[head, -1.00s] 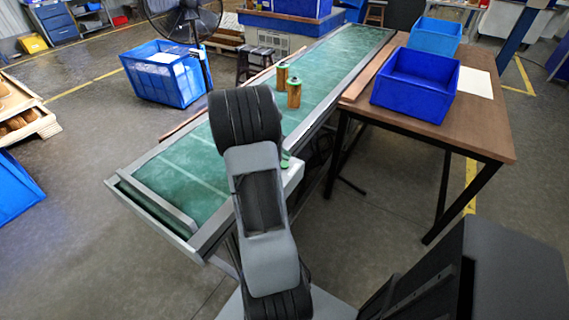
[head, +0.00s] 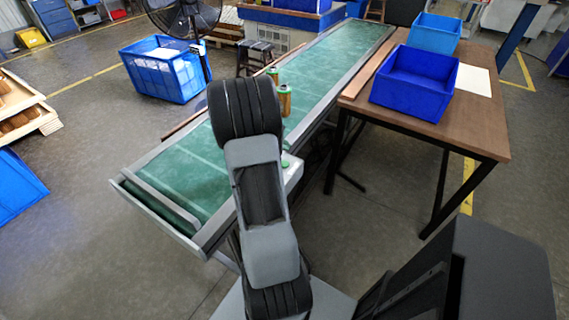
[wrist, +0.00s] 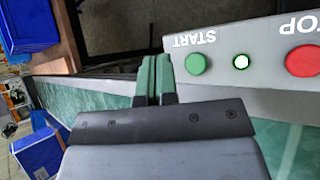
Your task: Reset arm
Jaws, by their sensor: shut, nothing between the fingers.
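My gripper (wrist: 155,80) shows in the wrist view with its two green-faced fingers together and nothing between them. In the head view my arm hides the gripper. The control box (head: 294,172) stands at the conveyor's side there. Two orange-brown cartridges with green tops are on the green conveyor belt (head: 185,178): a nearer one (head: 285,103), partly behind my arm, and a farther one (head: 273,76).
A brown table (head: 480,130) at the right holds a dark blue bin (head: 410,100) and a lighter blue bin (head: 434,35). A blue crate (head: 180,85) stands on the floor left of the conveyor, near a fan. Floor at the lower left is open.

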